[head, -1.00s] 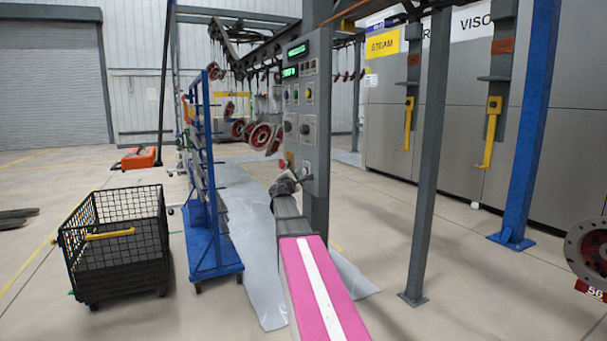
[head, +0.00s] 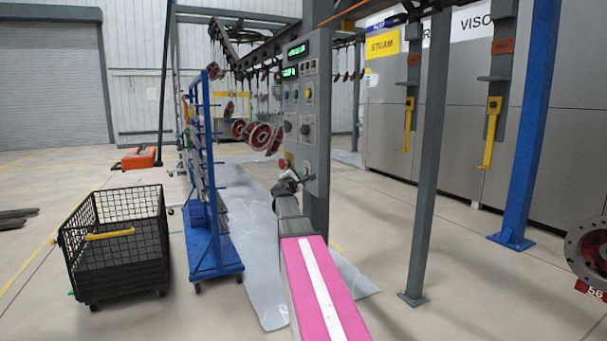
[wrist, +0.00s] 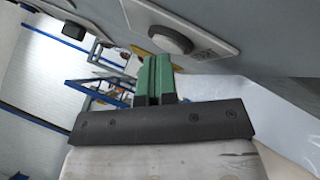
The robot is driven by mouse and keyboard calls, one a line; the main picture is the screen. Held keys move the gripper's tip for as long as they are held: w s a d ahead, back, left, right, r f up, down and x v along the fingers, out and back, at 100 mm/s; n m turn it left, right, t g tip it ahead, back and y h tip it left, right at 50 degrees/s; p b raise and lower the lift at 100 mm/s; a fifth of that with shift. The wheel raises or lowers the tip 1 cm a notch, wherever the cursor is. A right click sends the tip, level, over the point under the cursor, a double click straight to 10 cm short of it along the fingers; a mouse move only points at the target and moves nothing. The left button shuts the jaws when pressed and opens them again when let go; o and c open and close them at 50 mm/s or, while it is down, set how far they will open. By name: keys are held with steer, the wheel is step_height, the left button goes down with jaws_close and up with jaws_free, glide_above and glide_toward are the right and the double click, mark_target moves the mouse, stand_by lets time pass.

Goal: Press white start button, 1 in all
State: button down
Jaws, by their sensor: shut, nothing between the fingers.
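A grey control panel (head: 293,108) with green displays and several buttons and knobs stands on a column in the middle of the head view. My gripper (head: 288,176) is at the panel's lower part, and its fingertips are small and hard to make out there. In the wrist view my green fingers (wrist: 153,62) are shut together and empty. I cannot tell which button is the white start button.
A blue rack (head: 205,260) and a black mesh cart (head: 115,250) stand left of my arm. A grey post (head: 425,170) and a blue post (head: 530,130) stand to the right. Red wheel-like parts (head: 260,136) hang beside the panel.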

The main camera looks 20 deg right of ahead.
steer(key=shift+a, duration=0.8)
steer(key=shift+a, duration=0.1)
steer(key=a, duration=0.5)
steer(key=shift+s, duration=0.15)
stand_by(0.8)
